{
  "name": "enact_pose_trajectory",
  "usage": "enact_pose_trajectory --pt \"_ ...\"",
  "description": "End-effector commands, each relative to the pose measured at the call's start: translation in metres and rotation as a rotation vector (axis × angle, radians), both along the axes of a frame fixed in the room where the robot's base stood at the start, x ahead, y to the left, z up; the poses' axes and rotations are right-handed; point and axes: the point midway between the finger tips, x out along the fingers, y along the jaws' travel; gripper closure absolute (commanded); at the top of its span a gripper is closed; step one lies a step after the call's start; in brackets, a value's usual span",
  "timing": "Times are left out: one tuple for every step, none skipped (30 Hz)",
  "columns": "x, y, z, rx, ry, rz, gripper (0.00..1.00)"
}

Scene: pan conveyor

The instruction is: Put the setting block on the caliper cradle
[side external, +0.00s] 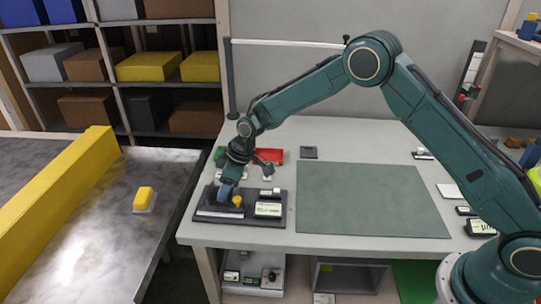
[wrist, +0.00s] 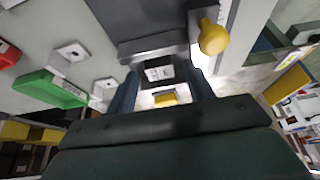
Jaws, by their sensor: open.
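My gripper (side external: 228,190) points down over the left part of a dark base tray (side external: 250,221) on the bench. Its two blue fingers are apart in the wrist view (wrist: 164,88). A small dark piece with a pale, marked face (wrist: 160,73) shows between the fingers there; I cannot tell if they touch it. A yellow knob (side external: 237,201) stands beside the gripper on the tray, and shows in the wrist view (wrist: 213,38). A display unit (side external: 268,210) sits at the tray's right. I cannot identify the setting block or the caliper cradle for certain.
A green bin (wrist: 50,88) and a red bin (side external: 270,156) lie behind the gripper. A green-grey mat (side external: 372,200) to the right is bare. A yellow piece (side external: 144,196) sits on the conveyor at left, beside a long yellow rail (side external: 62,210). A small grey block (side external: 309,152) lies at the back.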

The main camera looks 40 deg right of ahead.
Motion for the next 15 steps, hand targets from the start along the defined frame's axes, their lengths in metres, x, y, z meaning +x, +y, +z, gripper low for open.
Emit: enact_pose_trajectory --pt "-0.001 -0.002 0.005 0.000 -0.001 0.000 0.48" --pt "-0.002 -0.002 0.008 0.000 -0.001 0.000 0.48" --pt "-0.003 -0.004 0.013 0.000 -0.001 0.000 0.48" --pt "-0.004 -0.005 0.016 0.001 -0.001 0.000 0.48" --pt "-0.005 -0.006 0.020 0.000 -0.001 0.000 0.48" --pt "-0.007 -0.007 0.025 0.001 -0.002 0.000 0.48" --pt "-0.008 -0.009 0.029 0.001 -0.002 0.000 0.48" --pt "-0.009 -0.010 0.034 0.001 -0.002 0.000 0.48" --pt "-0.011 -0.012 0.039 0.001 -0.002 -0.001 0.48" --pt "-0.012 -0.013 0.043 0.001 -0.002 0.000 0.48" --pt "-0.013 -0.014 0.048 0.001 -0.002 0.000 0.48" --pt "-0.015 -0.016 0.054 0.001 -0.003 0.000 0.48" --pt "-0.016 -0.017 0.058 0.001 -0.003 0.000 0.48" --pt "-0.018 -0.018 0.062 0.001 -0.002 0.000 0.48" --pt "-0.020 -0.020 0.068 0.001 -0.001 0.000 0.48"
